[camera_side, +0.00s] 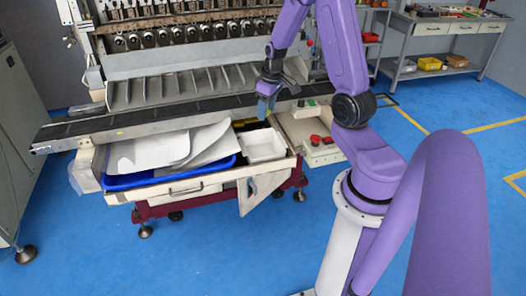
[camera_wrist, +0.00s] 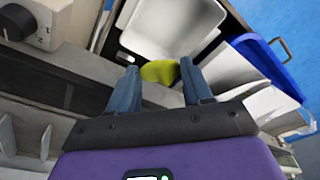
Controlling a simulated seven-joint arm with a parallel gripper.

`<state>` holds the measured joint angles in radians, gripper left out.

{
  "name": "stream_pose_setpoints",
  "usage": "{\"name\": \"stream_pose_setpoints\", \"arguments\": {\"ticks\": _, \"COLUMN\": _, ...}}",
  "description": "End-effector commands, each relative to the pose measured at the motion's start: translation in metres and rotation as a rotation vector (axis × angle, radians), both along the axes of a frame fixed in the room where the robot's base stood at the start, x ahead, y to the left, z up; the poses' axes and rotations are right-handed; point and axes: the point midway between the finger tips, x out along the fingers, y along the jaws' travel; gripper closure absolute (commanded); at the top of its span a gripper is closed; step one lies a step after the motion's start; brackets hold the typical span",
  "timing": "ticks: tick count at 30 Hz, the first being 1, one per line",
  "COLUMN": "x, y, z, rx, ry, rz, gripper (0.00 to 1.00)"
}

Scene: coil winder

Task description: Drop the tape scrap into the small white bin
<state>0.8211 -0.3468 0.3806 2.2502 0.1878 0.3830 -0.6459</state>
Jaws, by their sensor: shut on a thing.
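A yellow-green tape scrap (camera_wrist: 160,72) is between the fingertips of my gripper (camera_wrist: 158,70) in the wrist view. My gripper is shut on the scrap. In the side view my gripper (camera_side: 264,108) hangs over the machine's shelf, above the back of the small white bin (camera_side: 264,145). The bin is open-topped and its visible inside looks empty. In the wrist view the bin (camera_wrist: 172,25) lies just beyond the scrap, and the scrap overlaps its near edge in the picture. The scrap is too small to make out clearly in the side view.
A blue tray (camera_side: 170,178) with white sheets (camera_side: 150,150) stands left of the bin. The winder's long dark rail (camera_side: 170,115) runs behind it. A cabinet door (camera_side: 262,190) hangs open below.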

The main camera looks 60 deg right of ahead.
Motion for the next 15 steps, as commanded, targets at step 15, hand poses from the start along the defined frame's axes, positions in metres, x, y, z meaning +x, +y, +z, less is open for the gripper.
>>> {"name": "stream_pose_setpoints", "arguments": {"ticks": 15, "x": 0.0, "y": 0.001, "z": -0.046, "rx": 0.0, "ry": 0.002, "rz": 0.0, "gripper": 0.63}}
